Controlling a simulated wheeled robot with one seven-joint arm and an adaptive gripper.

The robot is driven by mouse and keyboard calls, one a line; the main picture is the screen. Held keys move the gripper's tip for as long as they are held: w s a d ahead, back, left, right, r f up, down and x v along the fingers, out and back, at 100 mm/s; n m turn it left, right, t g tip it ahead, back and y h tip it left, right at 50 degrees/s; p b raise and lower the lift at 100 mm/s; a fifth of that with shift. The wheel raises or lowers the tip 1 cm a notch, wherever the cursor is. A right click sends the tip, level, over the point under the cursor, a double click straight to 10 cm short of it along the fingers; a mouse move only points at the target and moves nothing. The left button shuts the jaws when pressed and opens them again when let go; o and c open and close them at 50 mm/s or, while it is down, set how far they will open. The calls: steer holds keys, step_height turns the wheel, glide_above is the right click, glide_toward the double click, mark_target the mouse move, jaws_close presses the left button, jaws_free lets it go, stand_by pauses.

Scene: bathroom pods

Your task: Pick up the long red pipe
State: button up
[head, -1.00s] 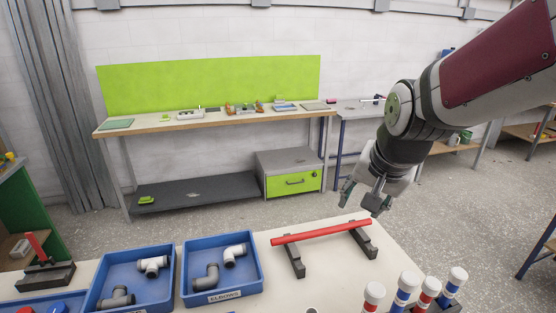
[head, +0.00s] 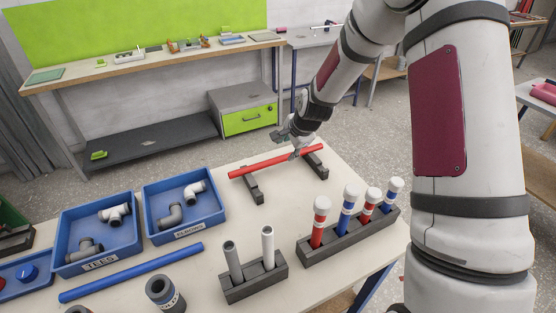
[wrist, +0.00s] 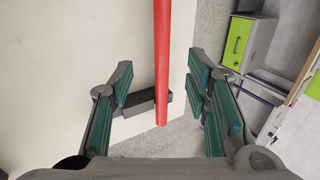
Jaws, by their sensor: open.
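The long red pipe (head: 270,163) lies across two dark grey supports (head: 252,186) near the far edge of the white table. My gripper (head: 292,146) is at the pipe's right part, close to the right support (head: 316,162). In the wrist view the red pipe (wrist: 162,60) runs down between the two green-padded fingers of my gripper (wrist: 163,100), apart from both, with its end showing. The fingers are open and hold nothing. How far the fingertips are above or around the pipe is hard to tell.
A blue pipe (head: 130,272) lies at the front left. Blue trays of tees (head: 82,262) and elbows (head: 166,236) stand on the left. Grey holders with upright pipes (head: 256,282) and capped pipes (head: 345,238) stand in front. A workbench (head: 150,60) is behind.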

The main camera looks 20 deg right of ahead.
mark_target(280, 158)
steer(key=x, duration=1)
steer(key=shift+w+d+p, duration=0.1)
steer(key=shift+w+p, duration=0.15)
steer(key=shift+p, duration=0.05)
steer(key=shift+r, duration=0.1)
jaws_close()
